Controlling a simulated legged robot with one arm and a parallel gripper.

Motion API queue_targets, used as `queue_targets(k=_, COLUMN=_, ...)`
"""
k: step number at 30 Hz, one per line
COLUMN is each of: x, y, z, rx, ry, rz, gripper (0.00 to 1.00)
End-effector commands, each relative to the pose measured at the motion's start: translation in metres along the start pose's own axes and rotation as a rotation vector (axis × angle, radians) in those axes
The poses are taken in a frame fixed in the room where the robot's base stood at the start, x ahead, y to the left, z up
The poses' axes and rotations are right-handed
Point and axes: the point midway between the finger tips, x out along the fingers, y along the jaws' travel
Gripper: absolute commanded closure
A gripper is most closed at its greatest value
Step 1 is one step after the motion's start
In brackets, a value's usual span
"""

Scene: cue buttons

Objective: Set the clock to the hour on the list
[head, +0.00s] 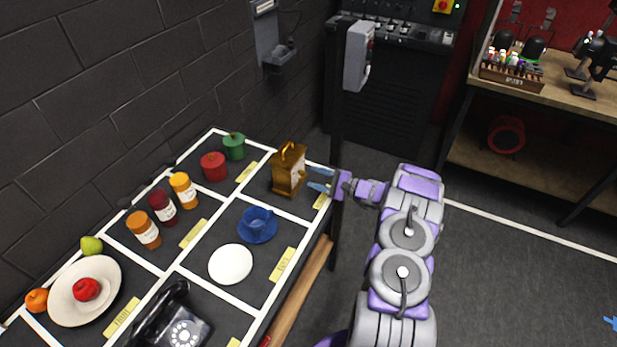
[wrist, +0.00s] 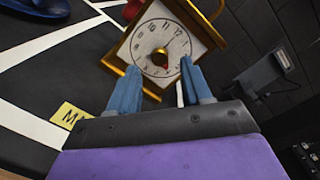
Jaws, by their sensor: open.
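The clock (head: 289,169) is a small brass carriage clock with a top handle, standing in a white-lined section at the far right end of the dark table. Its white dial (wrist: 160,47) with black marks faces my gripper in the wrist view, and a small red and gold piece sits low on the dial. The exact hour is too small to read. My gripper (head: 320,180) is open, its blue fingers just in front of the clock face; in the wrist view the fingers (wrist: 155,85) flank the lower dial with nothing between them. I cannot make out a list.
A blue cup on a saucer (head: 257,225), a white plate (head: 230,264) and a black telephone (head: 178,322) share the table. Jars (head: 163,206), red and green pots (head: 214,166) and a fruit plate (head: 70,310) line the wall side. A post (head: 337,130) stands behind my gripper.

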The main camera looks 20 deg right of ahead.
Motion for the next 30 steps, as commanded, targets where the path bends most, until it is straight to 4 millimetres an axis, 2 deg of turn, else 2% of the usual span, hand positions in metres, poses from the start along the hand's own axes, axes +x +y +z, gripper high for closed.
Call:
queue_targets(k=6, x=0.027, y=0.0, z=-0.001, rx=0.001, ry=-0.003, rz=-0.001, gripper=0.51)
queue_targets(k=19, x=0.035, y=-0.001, z=-0.001, rx=0.002, ry=-0.001, rz=-0.003, gripper=0.51)
queue_targets(k=30, x=0.035, y=0.0, z=-0.001, rx=0.002, ry=-0.001, rz=-0.002, gripper=0.86)
